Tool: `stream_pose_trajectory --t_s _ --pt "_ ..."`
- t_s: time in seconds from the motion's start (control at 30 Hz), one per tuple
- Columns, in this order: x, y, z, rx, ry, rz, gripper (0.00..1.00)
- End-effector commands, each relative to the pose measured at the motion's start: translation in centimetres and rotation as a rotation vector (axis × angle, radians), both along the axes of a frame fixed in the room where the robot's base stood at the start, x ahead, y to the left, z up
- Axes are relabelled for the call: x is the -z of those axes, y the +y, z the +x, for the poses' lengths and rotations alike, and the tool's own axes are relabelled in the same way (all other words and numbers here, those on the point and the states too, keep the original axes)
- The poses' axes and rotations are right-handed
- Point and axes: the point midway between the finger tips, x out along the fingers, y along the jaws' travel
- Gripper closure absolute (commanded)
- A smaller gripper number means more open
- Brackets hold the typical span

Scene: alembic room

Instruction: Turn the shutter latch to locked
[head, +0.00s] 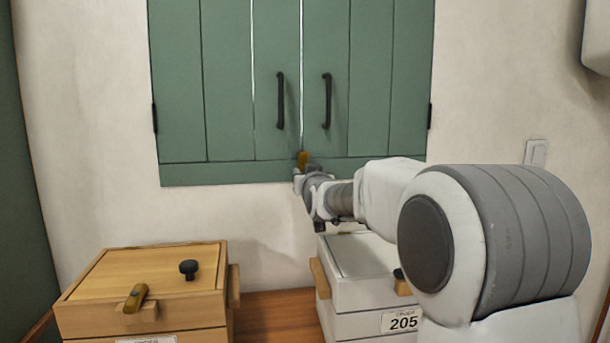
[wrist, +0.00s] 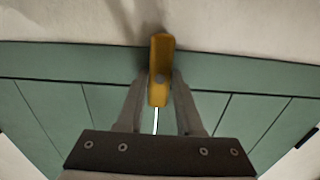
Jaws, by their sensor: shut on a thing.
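The green shutters (head: 226,85) are on the wall, their two leaves meeting at a bright narrow gap. The shutter latch (head: 303,158) is a small brass-yellow bar at the bottom middle of the shutters. In the wrist view the latch (wrist: 161,72) stands lengthwise in line with the gap, with a round pivot near its middle. My gripper (head: 300,172) is at the latch; in the wrist view its two fingers (wrist: 160,88) are on either side of the latch and shut on it. In the head view my gripper partly hides the latch.
A wooden box (head: 150,270) with a black knob and a brass latch stands at the lower left. A white box (head: 360,265) labelled 205 stands below my arm. Two black handles (head: 281,100) stick out from the shutters. A light switch (head: 536,152) is on the right wall.

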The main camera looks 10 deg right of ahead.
Motion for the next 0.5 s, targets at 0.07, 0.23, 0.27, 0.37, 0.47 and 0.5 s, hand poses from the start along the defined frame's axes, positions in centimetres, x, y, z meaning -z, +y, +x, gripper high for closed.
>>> stream_pose_trajectory --t_s 0.07,0.23,0.27,0.37,0.47,0.5 --pt "-0.04 0.01 0.01 0.000 -0.001 0.003 1.00" --pt "-0.04 0.01 0.01 0.000 -0.001 0.002 0.43" --pt "-0.03 0.01 0.01 0.000 -0.001 0.002 0.38" --pt "-0.03 0.01 0.01 0.000 -0.001 0.001 0.35" --pt "-0.02 0.01 0.00 0.000 0.000 0.001 0.35" --pt "-0.01 0.01 0.00 0.000 0.000 0.001 0.35"
